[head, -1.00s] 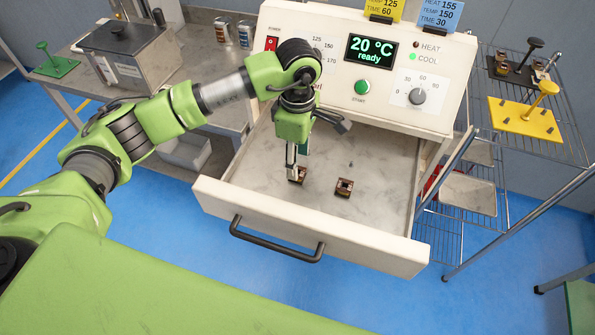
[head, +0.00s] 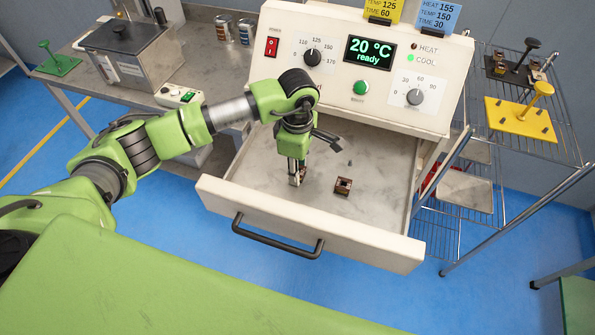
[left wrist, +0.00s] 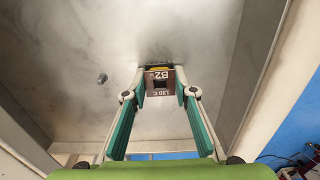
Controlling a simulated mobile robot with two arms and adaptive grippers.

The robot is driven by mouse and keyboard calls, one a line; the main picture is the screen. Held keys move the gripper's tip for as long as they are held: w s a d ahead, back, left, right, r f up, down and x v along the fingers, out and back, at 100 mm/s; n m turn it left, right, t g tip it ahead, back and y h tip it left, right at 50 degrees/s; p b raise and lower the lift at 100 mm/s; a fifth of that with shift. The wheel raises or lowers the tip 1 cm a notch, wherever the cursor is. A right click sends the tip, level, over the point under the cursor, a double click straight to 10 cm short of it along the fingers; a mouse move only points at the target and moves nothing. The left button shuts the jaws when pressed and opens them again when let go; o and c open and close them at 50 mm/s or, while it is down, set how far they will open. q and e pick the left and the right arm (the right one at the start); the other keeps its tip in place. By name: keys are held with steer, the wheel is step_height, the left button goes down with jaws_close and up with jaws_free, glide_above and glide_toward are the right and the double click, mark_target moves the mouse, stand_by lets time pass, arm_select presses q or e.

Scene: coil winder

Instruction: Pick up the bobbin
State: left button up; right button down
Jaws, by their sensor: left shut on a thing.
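In the left wrist view a small brown bobbin (left wrist: 160,84) with a dark square hole and a pale printed label sits between the fingertips of my left gripper (left wrist: 159,76). The fingers touch it on both sides and are shut on it. In the head view my left gripper (head: 297,176) points down into the open drawer (head: 260,172), and the bobbin is mostly hidden by the fingers. Whether it is clear of the drawer floor I cannot tell. A second brown bobbin (head: 343,186) lies on the drawer floor to the right. My right gripper is not in view.
The machine's control panel (head: 395,65) stands behind the drawer and reads 20 °C, ready. The drawer's front wall (head: 310,225) and handle (head: 277,237) are on the near side. A small grey peg (left wrist: 101,78) stands on the drawer floor. A wire rack (head: 530,140) is at right.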

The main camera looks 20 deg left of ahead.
arm_select(q)
steer(key=shift+r+b, duration=0.5)
steer(key=shift+r, duration=0.05)
steer(key=s+d+r+b, duration=0.1)
steer(key=s+r, duration=0.3)
steer(key=s+d+r+b, duration=0.1)
steer(key=s+r+b, duration=0.1)
steer(key=s+r, duration=0.2)
steer(key=s+d+r+b, duration=0.1)
steer(key=s+r+b, duration=0.1)
steer(key=s+r, duration=0.2)
steer(key=shift+s, duration=0.85)
